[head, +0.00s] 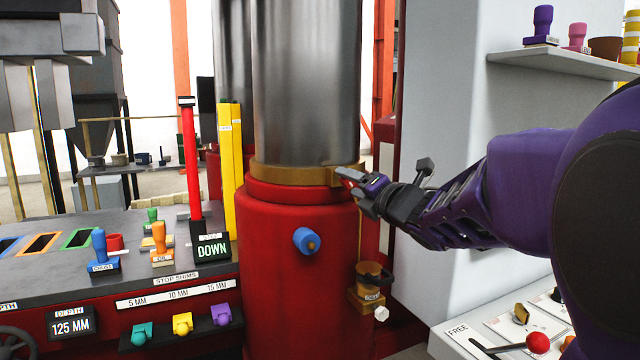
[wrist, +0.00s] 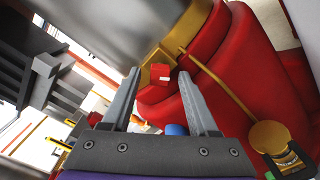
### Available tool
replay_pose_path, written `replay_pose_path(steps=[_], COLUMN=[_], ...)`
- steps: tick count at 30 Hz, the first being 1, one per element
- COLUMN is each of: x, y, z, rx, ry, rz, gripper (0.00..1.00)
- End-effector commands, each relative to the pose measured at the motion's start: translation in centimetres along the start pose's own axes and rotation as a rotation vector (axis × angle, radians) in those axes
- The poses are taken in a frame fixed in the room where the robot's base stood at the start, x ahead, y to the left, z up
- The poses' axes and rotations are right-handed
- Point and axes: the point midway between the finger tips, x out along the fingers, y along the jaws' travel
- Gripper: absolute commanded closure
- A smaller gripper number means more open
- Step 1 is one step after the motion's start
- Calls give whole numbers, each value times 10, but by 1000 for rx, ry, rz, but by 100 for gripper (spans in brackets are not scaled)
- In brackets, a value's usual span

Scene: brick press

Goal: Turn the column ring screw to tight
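The brass column ring (head: 290,175) circles the foot of the steel column above the red base. Its lug (head: 336,176) sticks out on the right side, right by my gripper's fingertips. In the wrist view the brass ring (wrist: 177,42) shows beyond the fingers, with a small red block-shaped head (wrist: 161,74) bearing a pale mark, which looks like the ring screw. My gripper (head: 346,178) points left at the lug. In the wrist view my gripper (wrist: 162,76) is open, with the red head between the fingertip lines and a gap on either side. Contact cannot be told.
A blue knob (head: 306,240) juts from the red base (head: 290,300) below the ring. A brass cup (head: 372,275) sits lower right. Yellow and red posts (head: 190,160) stand left, beside the DOWN display (head: 212,248). A grey pillar (head: 450,90) with a shelf stands right.

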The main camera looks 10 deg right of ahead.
Motion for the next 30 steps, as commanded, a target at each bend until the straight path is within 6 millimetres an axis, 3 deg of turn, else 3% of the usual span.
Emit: replay_pose_path(steps=[1, 11, 22, 30], x=[0, 0, 0, 0], y=[0, 0, 0, 0], z=[0, 0, 0, 0], rx=[0, 0, 18, 145], ry=[0, 0, 0, 0], rz=[0, 0, -1, -1], gripper=[42, 100, 100, 100])
